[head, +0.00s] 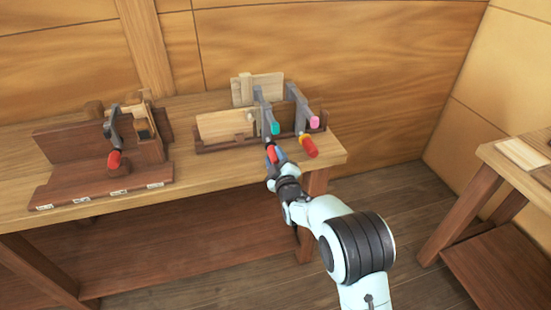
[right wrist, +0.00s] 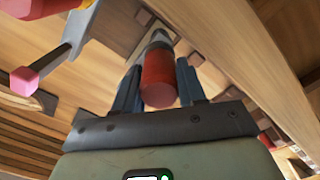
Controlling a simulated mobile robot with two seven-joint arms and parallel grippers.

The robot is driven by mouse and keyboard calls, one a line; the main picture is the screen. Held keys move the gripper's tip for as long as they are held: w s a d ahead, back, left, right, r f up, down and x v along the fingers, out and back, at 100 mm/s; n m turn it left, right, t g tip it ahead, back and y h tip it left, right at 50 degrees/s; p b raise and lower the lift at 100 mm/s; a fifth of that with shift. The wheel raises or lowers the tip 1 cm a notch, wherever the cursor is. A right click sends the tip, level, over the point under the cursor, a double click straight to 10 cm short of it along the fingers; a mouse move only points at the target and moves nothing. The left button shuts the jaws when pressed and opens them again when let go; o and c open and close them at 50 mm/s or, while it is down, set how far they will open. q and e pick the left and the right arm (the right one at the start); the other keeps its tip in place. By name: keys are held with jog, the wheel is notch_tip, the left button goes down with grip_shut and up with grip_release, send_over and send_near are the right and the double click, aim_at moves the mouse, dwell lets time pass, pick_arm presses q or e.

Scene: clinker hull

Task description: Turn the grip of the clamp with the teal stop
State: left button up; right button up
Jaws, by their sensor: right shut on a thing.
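The clamp with the teal stop (head: 275,128) stands in the wooden rack at the middle of the bench, its grey bar (head: 262,105) upright. My right gripper (head: 271,151) is at the lower front end of this clamp, shut on its red grip. In the right wrist view the red grip (right wrist: 158,80) sits between the two dark fingers (right wrist: 157,88). The teal stop does not show in that view. My left gripper is out of view.
Just right is a clamp with a pink stop (head: 314,122) and a red-orange grip (head: 308,146). Another clamp with a red grip (head: 115,160) sits on a wooden fixture (head: 70,150) at left. A second bench (head: 490,155) stands at right. Floor between is clear.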

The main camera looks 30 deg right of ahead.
jog(key=shift+r, duration=0.1)
jog(key=o, duration=1)
jog(key=shift+w, duration=0.1)
jog(key=shift+o, duration=0.2)
jog(key=v, duration=1.3)
